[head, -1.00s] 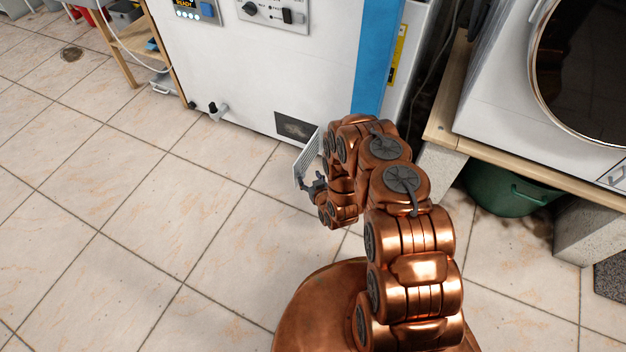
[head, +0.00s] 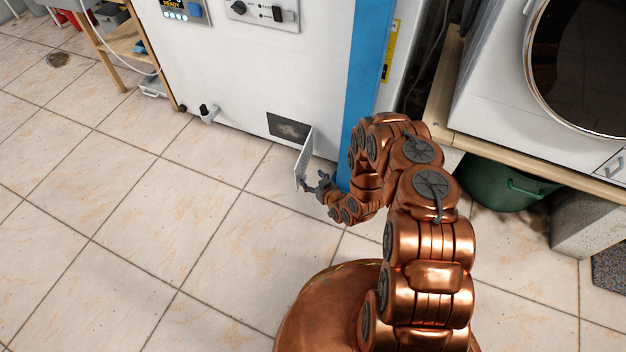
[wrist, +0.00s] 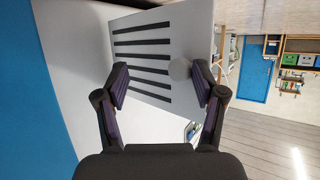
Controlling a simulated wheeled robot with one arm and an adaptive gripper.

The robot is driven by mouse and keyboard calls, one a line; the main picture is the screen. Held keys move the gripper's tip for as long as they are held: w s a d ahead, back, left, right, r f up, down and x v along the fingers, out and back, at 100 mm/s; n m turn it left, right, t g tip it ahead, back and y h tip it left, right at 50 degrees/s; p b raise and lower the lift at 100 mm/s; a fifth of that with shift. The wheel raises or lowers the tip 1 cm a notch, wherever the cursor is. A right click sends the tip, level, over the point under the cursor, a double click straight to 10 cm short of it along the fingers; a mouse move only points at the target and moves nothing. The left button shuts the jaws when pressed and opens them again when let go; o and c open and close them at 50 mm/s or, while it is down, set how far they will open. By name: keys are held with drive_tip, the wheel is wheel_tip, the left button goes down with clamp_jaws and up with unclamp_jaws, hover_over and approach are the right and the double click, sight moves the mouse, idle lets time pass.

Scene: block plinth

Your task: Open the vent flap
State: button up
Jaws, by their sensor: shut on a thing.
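The vent flap (head: 304,160) is a thin white panel hinged low on the front of the white cabinet (head: 250,80). It stands swung out from the cabinet front, and the dark vent opening (head: 288,128) shows to its left. My gripper (head: 307,186) is at the flap's outer, lower edge and is shut on it. In the wrist view the flap (wrist: 145,60) shows its dark slats and a pale round knob (wrist: 180,69) beside the right finger. The fingers (wrist: 160,85) lie across the flap; the exact contact is hard to see.
A blue strip (head: 362,90) runs down the cabinet's right edge, close to my arm. A wooden bench (head: 500,155) with a green bin (head: 505,190) below stands at the right. A small valve (head: 207,113) sticks out at the cabinet's lower left. The tiled floor (head: 150,230) at left is clear.

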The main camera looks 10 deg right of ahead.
drive_tip(key=shift+w+d+r+t, duration=0.3)
drive_tip(key=shift+w+d+r, duration=0.3)
drive_tip(key=shift+w+d, duration=0.2)
drive_tip(key=o, duration=1.2)
drive_tip(key=shift+c, duration=0.2)
drive_tip(key=shift+s+a+f, duration=0.1)
drive_tip(key=shift+a, duration=0.05)
drive_tip(key=shift+c, duration=1.3)
drive_tip(key=shift+s+a+f, duration=0.2)
drive_tip(key=shift+s, duration=0.05)
drive_tip(key=shift+s+f, duration=0.15)
drive_tip(key=v, duration=1.2)
drive_tip(key=shift+a+r, duration=0.25)
drive_tip(key=shift+r, duration=0.15)
